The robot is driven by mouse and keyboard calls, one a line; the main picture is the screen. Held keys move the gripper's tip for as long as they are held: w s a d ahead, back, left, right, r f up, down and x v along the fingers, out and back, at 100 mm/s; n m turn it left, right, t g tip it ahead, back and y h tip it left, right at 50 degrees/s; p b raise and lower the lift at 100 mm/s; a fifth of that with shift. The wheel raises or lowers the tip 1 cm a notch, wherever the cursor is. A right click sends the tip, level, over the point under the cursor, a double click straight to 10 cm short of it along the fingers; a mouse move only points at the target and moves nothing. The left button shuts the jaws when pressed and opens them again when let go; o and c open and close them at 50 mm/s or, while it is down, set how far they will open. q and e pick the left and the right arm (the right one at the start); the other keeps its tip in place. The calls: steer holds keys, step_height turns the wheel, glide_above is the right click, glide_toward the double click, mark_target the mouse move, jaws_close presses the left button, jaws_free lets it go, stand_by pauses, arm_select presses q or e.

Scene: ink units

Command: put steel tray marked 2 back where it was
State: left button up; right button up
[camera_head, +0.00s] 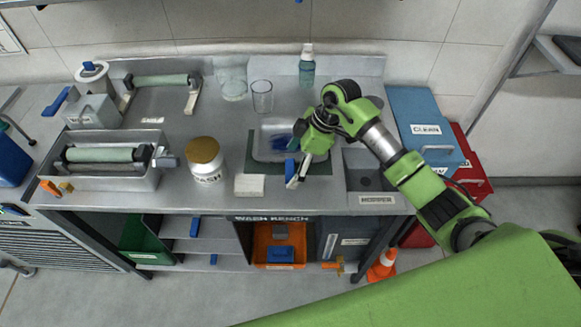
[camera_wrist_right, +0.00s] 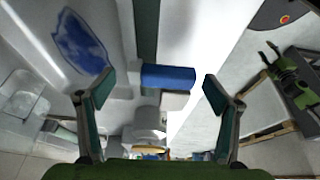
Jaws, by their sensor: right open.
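A steel tray (camera_head: 262,153) with blue ink in it sits on a dark green mat (camera_head: 318,168) on the bench. No number on it can be read. A blue block (camera_head: 291,168), which looks like the tray's handle, shows at its front edge. My right gripper (camera_head: 298,173) is at that front edge, pointing down and partly covering the tray. In the right wrist view the blue block (camera_wrist_right: 168,77) lies between the two spread fingers (camera_wrist_right: 157,88), with gaps at both sides. The blue ink (camera_wrist_right: 80,40) shows at upper left. My left gripper is not in view.
Below are shelves and an orange bin (camera_head: 262,240); a blue CLEAN box (camera_head: 425,125) stands right.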

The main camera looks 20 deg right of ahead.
steer(key=b+v, duration=0.1)
steer(key=v, duration=0.9)
steer(key=shift+f, duration=0.15)
